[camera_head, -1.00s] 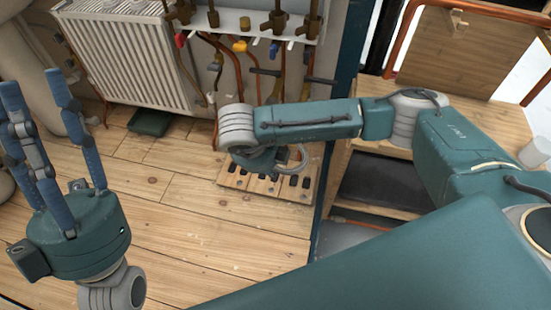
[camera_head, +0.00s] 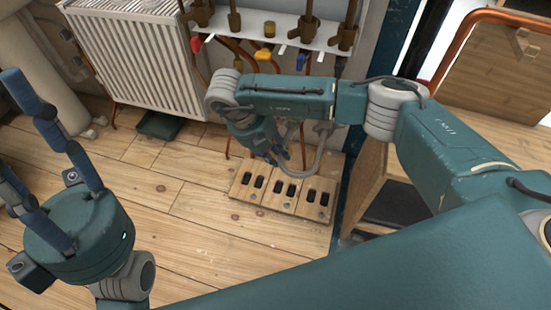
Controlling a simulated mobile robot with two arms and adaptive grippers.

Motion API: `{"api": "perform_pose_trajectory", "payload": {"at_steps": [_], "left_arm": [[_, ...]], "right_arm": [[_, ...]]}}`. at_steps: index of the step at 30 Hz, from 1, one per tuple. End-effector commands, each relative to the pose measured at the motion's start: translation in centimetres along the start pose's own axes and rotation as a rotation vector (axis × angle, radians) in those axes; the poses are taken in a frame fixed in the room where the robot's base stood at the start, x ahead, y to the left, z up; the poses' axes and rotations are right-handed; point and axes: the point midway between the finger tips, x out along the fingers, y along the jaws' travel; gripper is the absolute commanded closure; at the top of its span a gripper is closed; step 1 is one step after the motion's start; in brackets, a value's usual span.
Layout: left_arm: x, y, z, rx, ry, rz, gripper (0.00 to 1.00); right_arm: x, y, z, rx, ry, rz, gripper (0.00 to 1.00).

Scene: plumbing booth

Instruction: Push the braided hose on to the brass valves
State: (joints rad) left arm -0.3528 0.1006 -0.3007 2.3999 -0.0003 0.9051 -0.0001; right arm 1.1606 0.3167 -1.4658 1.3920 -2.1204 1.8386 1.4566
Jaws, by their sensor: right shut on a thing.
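Brass valves (camera_head: 307,28) stand in a row along a white rail at the top, with red, yellow and blue handles beneath. My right gripper (camera_head: 277,156) is below the rail, above the slotted wooden board, with its fingers pointing down and partly hidden. It is shut on the grey braided hose (camera_head: 318,162), which bends in a loop to its right. The hose's grip point and ends are hard to make out. The hose is apart from the valves above. My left gripper (camera_head: 48,135) is at the left, fingers spread and empty over the floor.
A white radiator (camera_head: 135,55) stands behind on the left, with a dark green box (camera_head: 160,125) below it. The slotted wooden board (camera_head: 290,192) lies on the floor. A wooden cabinet (camera_head: 375,180) stands to the right. Floor planks (camera_head: 190,240) in the middle are clear.

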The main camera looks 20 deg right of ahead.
Motion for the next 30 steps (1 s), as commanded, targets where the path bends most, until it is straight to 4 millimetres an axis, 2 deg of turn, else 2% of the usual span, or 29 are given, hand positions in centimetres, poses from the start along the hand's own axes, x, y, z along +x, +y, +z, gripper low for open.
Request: {"api": "perform_pose_trajectory", "payload": {"at_steps": [12,26,27,30], "left_arm": [[-1.1,0.0,0.3,-0.001,-0.004,0.0,0.61],[-1.1,0.0,0.4,0.0,-0.001,0.001,0.61],[-1.1,0.0,0.4,0.0,-0.001,0.001,0.61],[-1.1,0.0,0.4,0.0,-0.001,0.001,0.61]], "right_arm": [[0.6,-0.4,2.2,0.002,0.0,-0.001,1.0],[0.6,-0.5,2.6,0.001,0.001,-0.001,1.0],[0.6,-0.5,2.6,0.001,0.001,-0.002,0.77],[0.6,-0.5,2.6,0.001,0.001,-0.002,0.57]]}}
